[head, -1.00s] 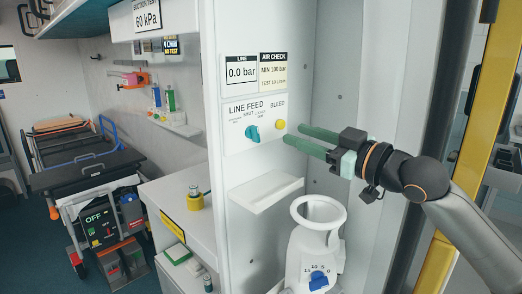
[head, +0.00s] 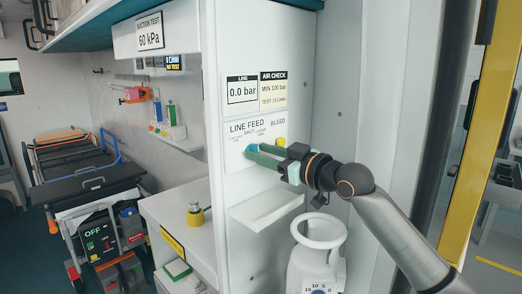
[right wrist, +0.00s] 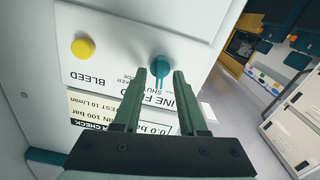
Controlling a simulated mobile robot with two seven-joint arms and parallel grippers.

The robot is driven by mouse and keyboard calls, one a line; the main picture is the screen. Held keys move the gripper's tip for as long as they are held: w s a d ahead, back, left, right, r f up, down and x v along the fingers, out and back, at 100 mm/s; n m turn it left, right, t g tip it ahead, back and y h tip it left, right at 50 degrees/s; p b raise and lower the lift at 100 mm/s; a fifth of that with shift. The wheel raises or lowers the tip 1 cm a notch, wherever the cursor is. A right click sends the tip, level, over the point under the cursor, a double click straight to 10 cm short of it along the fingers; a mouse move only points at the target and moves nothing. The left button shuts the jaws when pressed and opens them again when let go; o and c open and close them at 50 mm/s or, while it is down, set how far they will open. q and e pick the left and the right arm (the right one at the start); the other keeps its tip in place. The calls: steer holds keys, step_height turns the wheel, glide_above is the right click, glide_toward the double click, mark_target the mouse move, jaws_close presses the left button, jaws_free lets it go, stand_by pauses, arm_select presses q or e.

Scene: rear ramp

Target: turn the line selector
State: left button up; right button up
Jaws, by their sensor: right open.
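The line selector is a teal knob (head: 252,147) on the white LINE FEED panel (head: 234,161). It also shows in the right wrist view (right wrist: 160,66), just ahead of the fingertips and in line with the gap between them. My right gripper (head: 257,153) is open, its green fingers reaching left to the knob and partly hiding it in the head view. In the right wrist view the gripper (right wrist: 159,76) has one finger to each side of the knob's line. I cannot tell whether the fingers touch it. My left gripper is not in view.
A yellow BLEED knob (head: 280,142) sits just right of the selector and also shows in the right wrist view (right wrist: 83,47). The line display (head: 242,94) above reads 0.0 bar. A white shelf (head: 266,209) juts out below, with a white holder (head: 317,236) at its right.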

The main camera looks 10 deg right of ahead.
steer(key=shift+w+a, duration=0.2)
steer(key=shift+w, duration=0.1)
jaws_close()
